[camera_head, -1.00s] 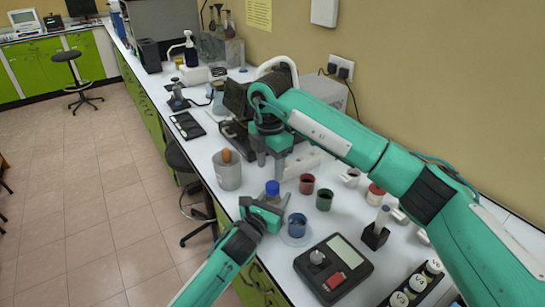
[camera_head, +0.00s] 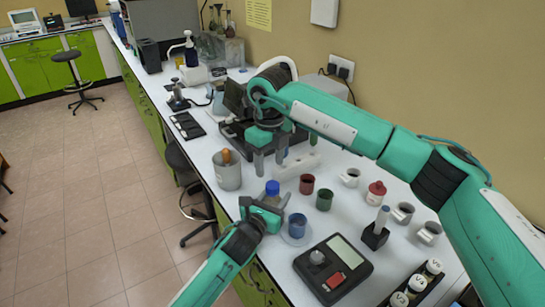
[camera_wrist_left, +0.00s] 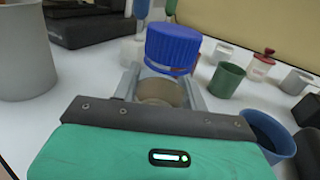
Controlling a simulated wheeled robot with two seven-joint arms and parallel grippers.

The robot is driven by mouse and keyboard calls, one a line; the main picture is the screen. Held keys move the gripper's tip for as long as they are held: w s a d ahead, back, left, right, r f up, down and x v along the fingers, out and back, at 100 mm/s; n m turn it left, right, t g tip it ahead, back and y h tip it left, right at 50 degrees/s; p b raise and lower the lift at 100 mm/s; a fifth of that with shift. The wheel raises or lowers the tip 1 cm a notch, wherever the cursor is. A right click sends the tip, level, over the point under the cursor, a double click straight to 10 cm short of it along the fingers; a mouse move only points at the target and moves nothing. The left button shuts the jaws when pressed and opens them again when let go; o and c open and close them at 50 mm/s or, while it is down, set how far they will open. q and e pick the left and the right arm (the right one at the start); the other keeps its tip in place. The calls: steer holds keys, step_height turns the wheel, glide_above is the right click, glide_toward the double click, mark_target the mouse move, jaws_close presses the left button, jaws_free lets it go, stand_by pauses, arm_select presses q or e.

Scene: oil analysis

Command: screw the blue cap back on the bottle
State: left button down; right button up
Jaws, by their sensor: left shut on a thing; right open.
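The blue cap (camera_head: 272,187) sits on top of the small clear bottle (camera_head: 270,199) near the bench's front edge. In the left wrist view the cap (camera_wrist_left: 172,47) is over the mouth of the bottle (camera_wrist_left: 160,92), which has brownish contents; how tightly it is screwed on I cannot tell. My left gripper (camera_head: 264,207) is shut around the bottle's body, below the cap. My right gripper (camera_head: 268,158) is open and empty, fingers pointing down, beyond the bottle and apart from the cap.
A grey pot (camera_head: 228,172) stands left of the bottle, a blue cup (camera_head: 297,226) right of it. Red (camera_head: 306,184) and green (camera_head: 324,200) cups stand behind. A black scale (camera_head: 333,270) is at the front right. A dark machine (camera_head: 235,133) stands near my right gripper.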

mark_target(273, 184)
steer(key=n, duration=0.5)
steer(key=shift+d+r, duration=0.1)
steer(key=shift+r, duration=0.05)
steer(key=n, duration=0.4)
steer(key=shift+r+n, duration=0.15)
steer(key=shift+n, duration=0.25)
steer(key=n, duration=0.4)
steer(key=shift+d+r+n, duration=0.1)
steer(key=shift+d+n, duration=0.05)
steer(key=shift+n, duration=0.15)
steer(key=n, duration=0.5)
steer(key=shift+d+r+n, duration=0.1)
steer(key=shift+r+n, duration=0.05)
steer(key=shift+n, duration=0.25)
steer(key=shift+f, duration=4.05)
steer(key=shift+c, duration=0.3)
